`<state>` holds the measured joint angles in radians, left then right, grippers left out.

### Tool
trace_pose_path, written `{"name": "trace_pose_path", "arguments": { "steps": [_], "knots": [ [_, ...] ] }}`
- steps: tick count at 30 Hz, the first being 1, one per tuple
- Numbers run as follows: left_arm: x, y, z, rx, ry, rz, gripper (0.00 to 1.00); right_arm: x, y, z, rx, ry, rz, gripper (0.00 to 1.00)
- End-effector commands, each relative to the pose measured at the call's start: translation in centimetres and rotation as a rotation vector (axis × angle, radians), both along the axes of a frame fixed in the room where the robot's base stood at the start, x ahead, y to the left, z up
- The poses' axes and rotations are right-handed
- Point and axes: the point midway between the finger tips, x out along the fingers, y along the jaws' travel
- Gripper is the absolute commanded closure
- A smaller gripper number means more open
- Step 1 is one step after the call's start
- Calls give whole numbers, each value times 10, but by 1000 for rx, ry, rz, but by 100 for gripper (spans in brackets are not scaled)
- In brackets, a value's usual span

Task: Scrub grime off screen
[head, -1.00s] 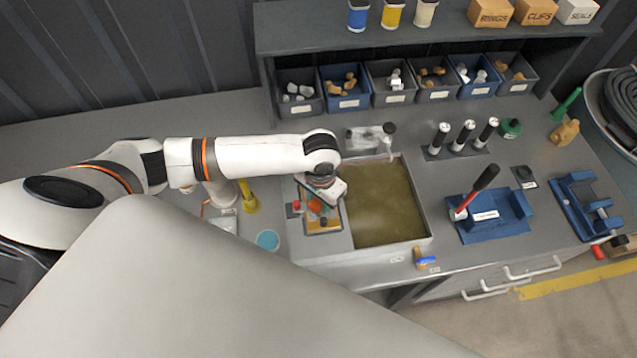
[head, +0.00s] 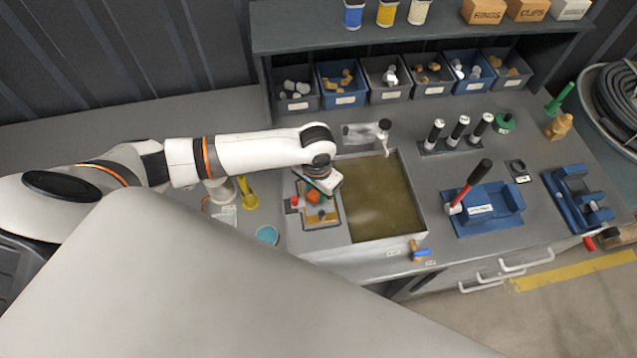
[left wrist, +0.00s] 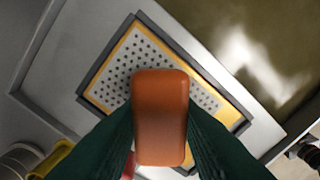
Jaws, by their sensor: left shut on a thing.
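The screen (head: 322,216) is a pale plate with dark dots in a yellow and grey frame. It lies on the ledge left of the basin, and it also shows in the left wrist view (left wrist: 122,72). My left gripper (head: 315,192) is over the screen, shut on an orange block (left wrist: 160,112) with rounded corners. The block covers the middle of the screen in the left wrist view. I cannot tell whether it touches the plate, nor which marks are grime. My right gripper is not in view.
The basin (head: 378,200) of murky water is just right of the screen, with a tap (head: 384,130) behind. A red button (head: 294,202) is left of the screen. A yellow item (head: 247,194) and teal disc (head: 267,235) lie further left. A blue tray (head: 487,212) stands right.

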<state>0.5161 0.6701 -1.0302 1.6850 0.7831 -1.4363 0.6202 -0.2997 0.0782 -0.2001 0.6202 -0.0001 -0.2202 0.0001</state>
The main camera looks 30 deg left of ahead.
Motion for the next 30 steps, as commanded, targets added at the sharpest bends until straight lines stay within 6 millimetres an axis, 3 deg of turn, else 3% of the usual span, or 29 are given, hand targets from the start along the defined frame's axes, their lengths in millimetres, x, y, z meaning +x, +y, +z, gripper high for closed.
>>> {"name": "trace_pose_path", "arguments": {
  "steps": [16,30],
  "knots": [
    [28,25,0,8,2,4,90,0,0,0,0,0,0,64],
    [31,25,7,3,1,2,90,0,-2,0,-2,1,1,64]
  ]
}}
